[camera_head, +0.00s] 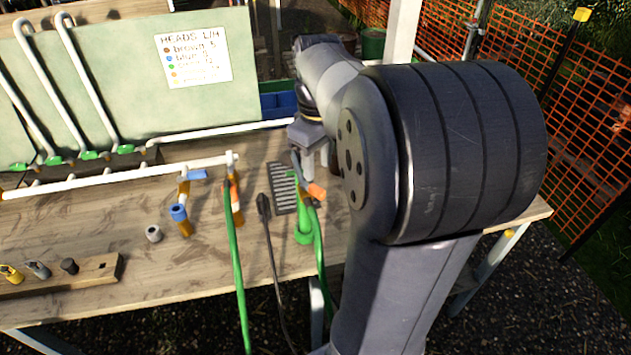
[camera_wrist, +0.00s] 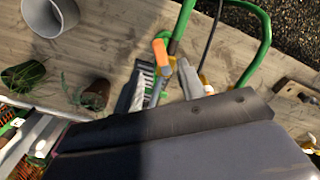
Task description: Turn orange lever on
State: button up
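The orange lever (camera_head: 316,191) sits at the top of a green upright pipe (camera_head: 303,228) near the front edge of the wooden bench. In the wrist view the orange lever (camera_wrist: 161,52) lies just beyond my gripper (camera_wrist: 164,75), roughly in line with the gap between its fingers. The two pale fingers stand apart, one on each side, with nothing clearly held. In the head view my gripper (camera_head: 308,168) hangs just above and behind the lever. Whether a finger touches the lever cannot be told.
A white pipe (camera_head: 120,174) runs left, with a blue lever (camera_head: 194,175) on its fitting. Green hoses (camera_head: 237,270) hang over the bench's front edge. A slotted grey grate (camera_head: 282,188) lies beside the green pipe. Pots (camera_wrist: 50,16) stand left in the wrist view.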

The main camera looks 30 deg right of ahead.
aim_at(317, 188)
notch_tip(317, 188, down, 6)
jog(key=shift+f, duration=0.2)
grip_shut()
dwell(0.4)
